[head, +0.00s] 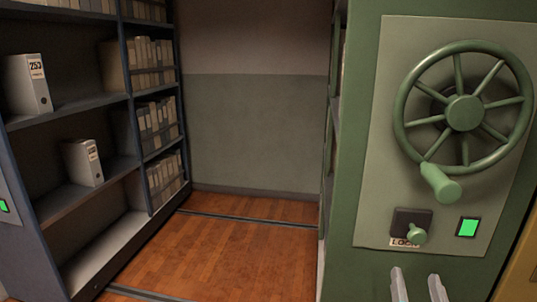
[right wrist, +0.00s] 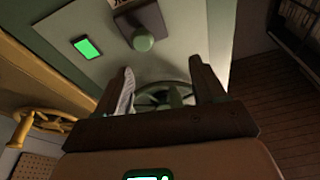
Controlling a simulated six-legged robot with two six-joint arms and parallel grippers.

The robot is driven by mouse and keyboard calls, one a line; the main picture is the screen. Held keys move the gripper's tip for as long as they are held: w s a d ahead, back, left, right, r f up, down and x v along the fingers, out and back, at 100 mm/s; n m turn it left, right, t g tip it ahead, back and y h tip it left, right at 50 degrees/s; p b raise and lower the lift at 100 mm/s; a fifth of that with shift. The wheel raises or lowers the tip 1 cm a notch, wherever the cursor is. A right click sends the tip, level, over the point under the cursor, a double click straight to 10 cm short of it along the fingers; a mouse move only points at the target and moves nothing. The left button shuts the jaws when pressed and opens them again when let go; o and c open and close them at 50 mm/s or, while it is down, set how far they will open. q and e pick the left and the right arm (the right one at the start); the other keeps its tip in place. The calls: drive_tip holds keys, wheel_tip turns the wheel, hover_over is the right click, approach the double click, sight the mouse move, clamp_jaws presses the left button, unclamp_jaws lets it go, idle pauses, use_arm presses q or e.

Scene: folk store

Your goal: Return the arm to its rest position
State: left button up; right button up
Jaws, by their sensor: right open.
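My right gripper (head: 418,284) shows at the bottom of the head view, its two pale fingertips apart. It sits just below the lock lever (head: 417,234) on the green cabinet panel. In the right wrist view the fingers (right wrist: 164,84) are spread, with nothing held between them. The green handwheel (right wrist: 165,96) shows behind the gap, and the lever's round knob (right wrist: 143,40) is apart from the fingers. My left gripper is in neither view.
The green handwheel with its crank handle (head: 440,183) sticks out above the lever. A lit green indicator (head: 467,227) is beside it. Shelves with binders (head: 84,162) stand at left. The wooden aisle floor (head: 225,250) is clear. A yellow handwheel (right wrist: 45,122) shows in the wrist view.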

drive_tip(key=s+a+f+n+g+y+p, duration=0.2)
drive_tip(key=a+g+y+p, duration=0.6)
drive_tip(key=p, duration=1.3)
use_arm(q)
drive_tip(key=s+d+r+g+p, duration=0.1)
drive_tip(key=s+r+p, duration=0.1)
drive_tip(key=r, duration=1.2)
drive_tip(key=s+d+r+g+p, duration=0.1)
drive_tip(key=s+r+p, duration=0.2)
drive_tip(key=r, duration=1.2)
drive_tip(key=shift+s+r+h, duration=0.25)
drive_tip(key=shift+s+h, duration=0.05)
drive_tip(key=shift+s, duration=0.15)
use_arm(e)
drive_tip(key=s+a+f+g, duration=0.4)
drive_tip(key=s+a+g, duration=0.1)
drive_tip(key=s, duration=0.3)
drive_tip(key=s+a+f+g+y, duration=0.1)
drive_tip(key=s+a+f+g, duration=0.4)
drive_tip(key=s, duration=0.4)
drive_tip(key=shift+s+f+n+g, duration=0.25)
drive_tip(key=shift+f+n+g, duration=0.05)
drive_tip(key=shift+g, duration=0.6)
